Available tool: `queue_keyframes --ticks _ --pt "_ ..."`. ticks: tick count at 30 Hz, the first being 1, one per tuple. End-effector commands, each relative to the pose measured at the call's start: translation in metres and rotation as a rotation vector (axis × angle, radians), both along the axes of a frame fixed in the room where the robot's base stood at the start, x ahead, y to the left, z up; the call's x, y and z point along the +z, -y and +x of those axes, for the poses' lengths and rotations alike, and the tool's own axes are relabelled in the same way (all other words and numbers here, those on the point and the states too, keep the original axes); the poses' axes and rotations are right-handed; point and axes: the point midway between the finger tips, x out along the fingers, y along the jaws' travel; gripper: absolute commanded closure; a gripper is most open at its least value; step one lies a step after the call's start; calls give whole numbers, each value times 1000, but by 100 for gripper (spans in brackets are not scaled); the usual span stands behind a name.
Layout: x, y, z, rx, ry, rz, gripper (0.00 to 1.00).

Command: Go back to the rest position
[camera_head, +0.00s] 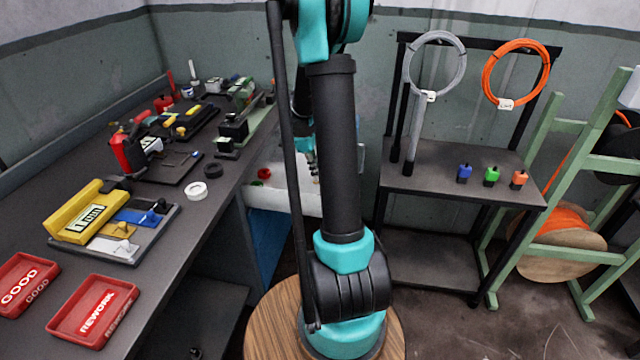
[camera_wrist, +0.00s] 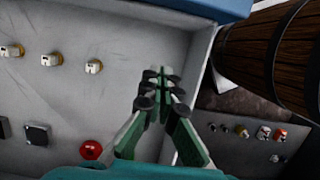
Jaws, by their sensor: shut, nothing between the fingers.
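My gripper (camera_wrist: 157,76) shows in the wrist view with its green fingers and dark joints drawn together, shut and empty. It is over a light grey panel (camera_wrist: 60,100) with a red button (camera_wrist: 91,150) and several yellow-and-white connectors (camera_wrist: 94,66). I cannot tell the gap between fingertips and panel. In the head view my arm rises in the middle and hides much of the white cabinet (camera_head: 262,196) behind it. My gripper is mostly hidden there.
The left bench (camera_head: 190,225) holds a yellow-and-grey fixture (camera_head: 92,212), a GOOD tray (camera_head: 24,287), a REWORK tray (camera_head: 93,312) and tools. At right, a dark rack (camera_head: 440,180) carries grey (camera_head: 409,65) and orange (camera_head: 490,75) coils. A green cable stand (camera_head: 535,150) is beside it.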

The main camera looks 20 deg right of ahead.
Motion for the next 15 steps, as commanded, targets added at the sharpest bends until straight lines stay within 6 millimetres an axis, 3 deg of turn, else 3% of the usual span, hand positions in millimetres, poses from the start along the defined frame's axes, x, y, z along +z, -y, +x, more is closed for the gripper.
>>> queue_keyframes --ticks 4,11,15 --pt "14 -3 2 0 0 0 100" --pt "21 -4 2 -2 2 0 100" --pt "25 -13 -8 -40 37 1 100"
